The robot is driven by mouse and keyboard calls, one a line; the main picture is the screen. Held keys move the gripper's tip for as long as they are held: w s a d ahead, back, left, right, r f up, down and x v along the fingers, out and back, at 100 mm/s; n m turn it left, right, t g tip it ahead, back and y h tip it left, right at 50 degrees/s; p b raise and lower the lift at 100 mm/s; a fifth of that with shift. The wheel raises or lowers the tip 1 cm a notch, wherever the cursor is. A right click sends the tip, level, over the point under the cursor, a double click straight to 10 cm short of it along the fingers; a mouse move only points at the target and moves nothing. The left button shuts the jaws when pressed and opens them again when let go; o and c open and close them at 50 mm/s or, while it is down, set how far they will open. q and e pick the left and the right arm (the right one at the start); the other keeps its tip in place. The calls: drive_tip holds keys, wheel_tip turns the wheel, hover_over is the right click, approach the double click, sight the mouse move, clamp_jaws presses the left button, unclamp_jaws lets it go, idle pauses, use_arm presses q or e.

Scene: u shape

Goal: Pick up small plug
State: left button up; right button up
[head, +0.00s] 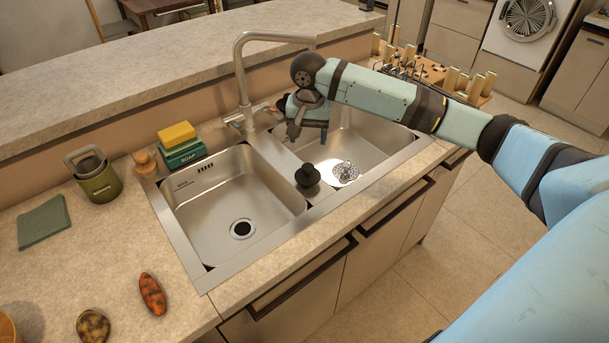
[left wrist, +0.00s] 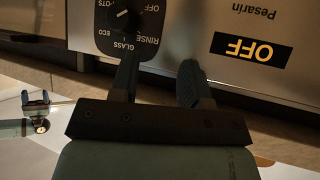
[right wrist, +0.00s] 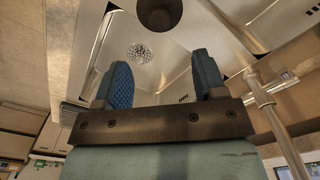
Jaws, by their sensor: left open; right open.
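A small black plug (head: 307,176) with a knob stands upright on the divider between the two sink basins. A shiny perforated metal strainer (head: 345,172) lies just right of it, at the right basin. In the right wrist view the dark round plug (right wrist: 158,13) shows at the top edge, with the strainer (right wrist: 140,52) below it. My right gripper (head: 294,130) is open and empty, over the back of the sink, behind the plug and apart from it. My left gripper (left wrist: 158,76) is open and empty in its wrist view and out of the head view.
The faucet (head: 243,80) stands close left of my right gripper. A yellow sponge on a green soap box (head: 183,153) sits left of the sink. The left basin (head: 220,205) is empty. My left gripper faces an appliance panel (left wrist: 200,20) with a dial.

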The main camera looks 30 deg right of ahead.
hover_over(308, 166)
drive_tip(key=f, duration=0.5)
drive_tip(key=shift+w+d, duration=0.1)
drive_tip(key=shift+w, duration=0.1)
drive_tip(key=shift+s+f, duration=0.2)
drive_tip(key=shift+f, duration=2.6)
drive_tip(key=c, duration=1)
